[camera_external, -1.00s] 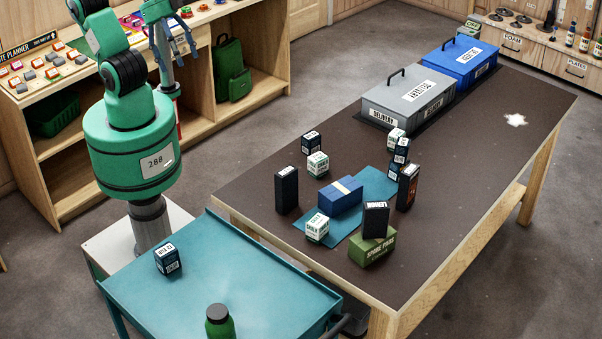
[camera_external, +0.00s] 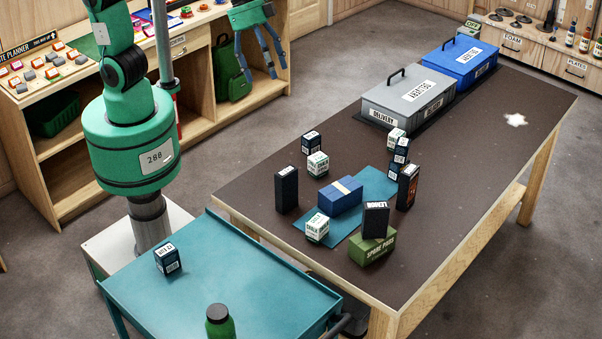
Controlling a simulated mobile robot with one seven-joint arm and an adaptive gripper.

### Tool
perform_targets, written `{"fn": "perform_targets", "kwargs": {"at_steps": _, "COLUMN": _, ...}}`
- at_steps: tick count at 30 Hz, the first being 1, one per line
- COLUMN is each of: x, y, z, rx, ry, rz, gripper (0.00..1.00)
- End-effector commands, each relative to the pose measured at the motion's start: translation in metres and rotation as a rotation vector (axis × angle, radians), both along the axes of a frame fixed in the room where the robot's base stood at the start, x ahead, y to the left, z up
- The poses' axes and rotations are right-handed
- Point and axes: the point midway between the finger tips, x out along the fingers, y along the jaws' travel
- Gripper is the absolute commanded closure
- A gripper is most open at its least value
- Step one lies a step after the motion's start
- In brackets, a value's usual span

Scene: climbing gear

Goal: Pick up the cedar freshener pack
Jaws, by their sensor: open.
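My gripper (camera_external: 257,72), with blue fingers on a green body, hangs open and empty at the top, left of the dark table and well apart from everything on it. I cannot read which pack is cedar. Similar tall dark packs stand upright on the table: one (camera_external: 286,190) at the left, one (camera_external: 407,187) with orange marking at the right of the teal mat (camera_external: 375,190), and one (camera_external: 376,219) on top of the green spare pads box (camera_external: 371,251). That last pack's white label seems to read lemon.
Grey (camera_external: 408,103) and blue (camera_external: 462,62) lidded boxes stand behind.

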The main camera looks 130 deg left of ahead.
Motion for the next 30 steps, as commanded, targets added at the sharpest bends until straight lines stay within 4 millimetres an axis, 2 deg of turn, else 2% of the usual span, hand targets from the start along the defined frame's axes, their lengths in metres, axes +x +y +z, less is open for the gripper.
{"fn": "perform_targets", "kwargs": {"at_steps": 6, "x": 0.054, "y": 0.041, "z": -0.024, "rx": -0.003, "ry": 0.012, "rz": 0.009, "gripper": 0.23}}
{"fn": "perform_targets", "kwargs": {"at_steps": 17, "x": 0.131, "y": 0.118, "z": -0.080, "rx": -0.004, "ry": 0.023, "rz": 0.023, "gripper": 0.23}}
{"fn": "perform_targets", "kwargs": {"at_steps": 24, "x": 0.171, "y": 0.174, "z": -0.130, "rx": -0.004, "ry": 0.030, "rz": 0.036, "gripper": 0.23}}
{"fn": "perform_targets", "kwargs": {"at_steps": 30, "x": 0.198, "y": 0.223, "z": -0.179, "rx": -0.004, "ry": 0.036, "rz": 0.048, "gripper": 0.23}}
